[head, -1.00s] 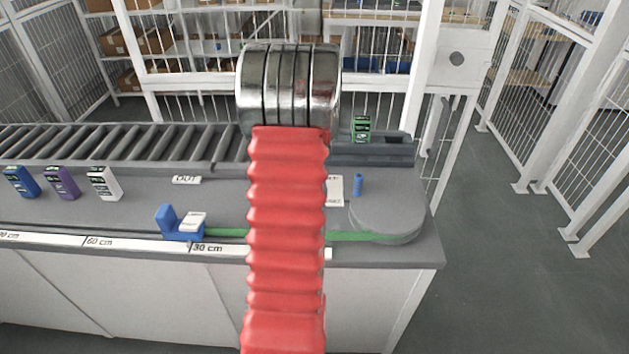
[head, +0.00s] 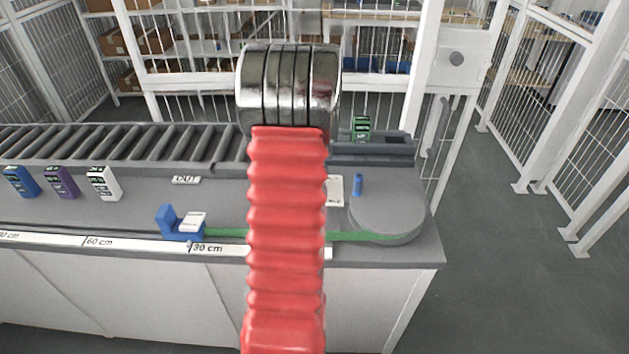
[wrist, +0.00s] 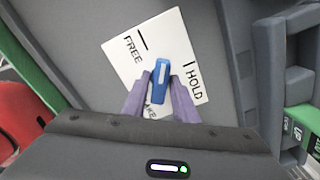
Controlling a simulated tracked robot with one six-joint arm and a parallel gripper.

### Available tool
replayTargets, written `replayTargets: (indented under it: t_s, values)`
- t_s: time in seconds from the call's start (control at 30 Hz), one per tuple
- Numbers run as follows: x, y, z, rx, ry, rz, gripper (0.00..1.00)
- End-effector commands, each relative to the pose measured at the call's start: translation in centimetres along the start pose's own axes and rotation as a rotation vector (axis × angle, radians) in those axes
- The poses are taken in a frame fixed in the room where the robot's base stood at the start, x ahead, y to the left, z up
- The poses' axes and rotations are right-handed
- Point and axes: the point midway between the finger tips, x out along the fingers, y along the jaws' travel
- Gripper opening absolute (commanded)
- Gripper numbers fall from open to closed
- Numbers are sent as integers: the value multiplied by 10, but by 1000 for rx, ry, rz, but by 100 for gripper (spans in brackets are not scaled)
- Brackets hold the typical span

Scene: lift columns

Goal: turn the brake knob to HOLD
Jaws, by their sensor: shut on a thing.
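The brake knob (wrist: 161,73) is a blue bar with a white line along it, seen in the wrist view. It sits on a white plate (wrist: 176,45) lettered FREE and HOLD, each with a black tick. The white line points between the two ticks. My gripper (wrist: 158,86) is shut on the knob, with one grey-purple finger on each side. The fingers cover part of the plate's lower lettering. In the head view, my red arm hides the knob and gripper; part of a white plate (head: 336,190) shows at its right.
In the head view, a blue peg (head: 357,186) stands by a round grey disc (head: 388,218) at the bench's right end. A blue slider (head: 178,226) stands by the scale. Several coloured boxes stand at left before the rollers (head: 120,143). A green-black box (head: 361,128) stands behind.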

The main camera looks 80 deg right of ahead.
Motion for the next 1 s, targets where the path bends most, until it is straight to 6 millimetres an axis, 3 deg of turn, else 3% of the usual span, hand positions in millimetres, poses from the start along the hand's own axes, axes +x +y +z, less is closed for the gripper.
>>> replayTargets:
  t_s: [0.7, 1.0]
  values:
    - [-1, -1, 0, 504, -2, -3, 13]
    - [-1, -1, 0, 553, -3, -4, 13]
